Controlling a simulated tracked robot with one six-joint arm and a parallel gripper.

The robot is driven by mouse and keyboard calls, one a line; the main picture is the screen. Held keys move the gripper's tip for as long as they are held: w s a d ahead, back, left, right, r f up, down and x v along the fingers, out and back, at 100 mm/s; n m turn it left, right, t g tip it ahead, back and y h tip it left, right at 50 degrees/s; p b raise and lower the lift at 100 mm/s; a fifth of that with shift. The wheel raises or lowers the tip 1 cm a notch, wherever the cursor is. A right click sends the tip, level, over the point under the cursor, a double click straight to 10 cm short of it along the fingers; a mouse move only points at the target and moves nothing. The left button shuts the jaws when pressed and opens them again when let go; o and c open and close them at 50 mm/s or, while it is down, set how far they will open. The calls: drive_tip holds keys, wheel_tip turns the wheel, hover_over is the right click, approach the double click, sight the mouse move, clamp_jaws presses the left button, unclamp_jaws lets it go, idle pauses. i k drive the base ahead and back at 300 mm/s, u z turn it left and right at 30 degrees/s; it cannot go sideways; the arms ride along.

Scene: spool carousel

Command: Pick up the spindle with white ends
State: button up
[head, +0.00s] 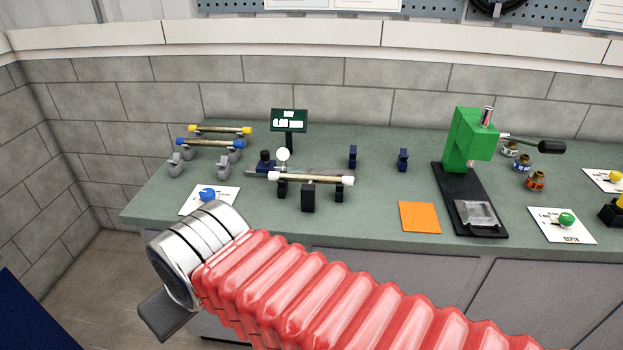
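The spindle with white ends (310,179) is a thin, pale tan rod with a white cap at each end. It lies level across dark supports of a measuring fixture (308,197) in the middle of the green-grey bench. My gripper (168,316) is at the lower left, in front of the bench edge and well apart from the spindle. Only a dark grey part shows beyond the silver cuff of my arm. Its fingers are mostly hidden, so its opening and anything in it cannot be seen.
Yellow-ended (220,130) and blue-ended (210,142) spindles lie on grey holders at the back left. A small display (289,120) stands behind the fixture. Two dark blue posts (403,160) stand to its right. A green press (470,140) and orange square (420,217) are further right.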

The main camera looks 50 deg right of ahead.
sight(293, 177)
drive_tip(key=u, duration=0.05)
drive_tip(key=i, duration=1)
drive_tip(key=z, duration=0.05)
